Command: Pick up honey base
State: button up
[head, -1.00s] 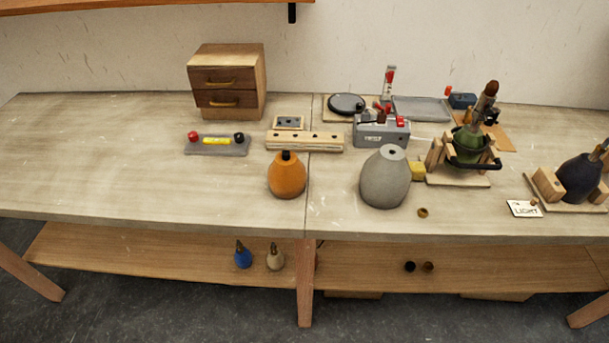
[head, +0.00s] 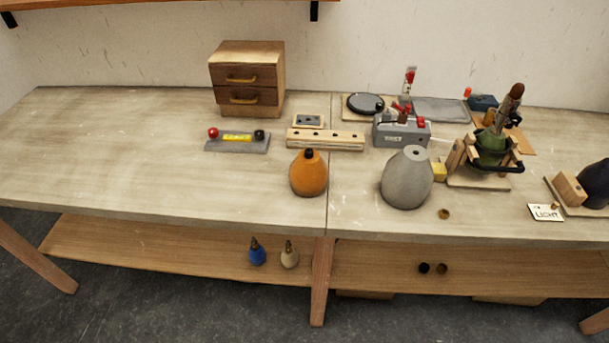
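The honey base (head: 309,174) is an orange-amber, rounded lamp base with a dark tip. It stands upright near the middle of the bench, just left of the seam in the top. A larger grey base (head: 406,179) stands to its right with a gap between them. My gripper is not visible in the head view.
A wooden block with holes (head: 325,140) lies behind the honey base. A grey holder with red and black ends (head: 237,142) lies behind left. A drawer box (head: 246,80) stands at the back. The bench's (head: 150,165) left half is mostly clear. A green base (head: 489,150) sits in a wooden cradle at right.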

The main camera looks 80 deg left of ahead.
aim_at(308, 178)
jog(key=u, duration=0.05)
jog(key=k, duration=1.65)
jog(key=u, duration=2.5)
jog(key=i, duration=0.45)
jog(key=z, duration=0.05)
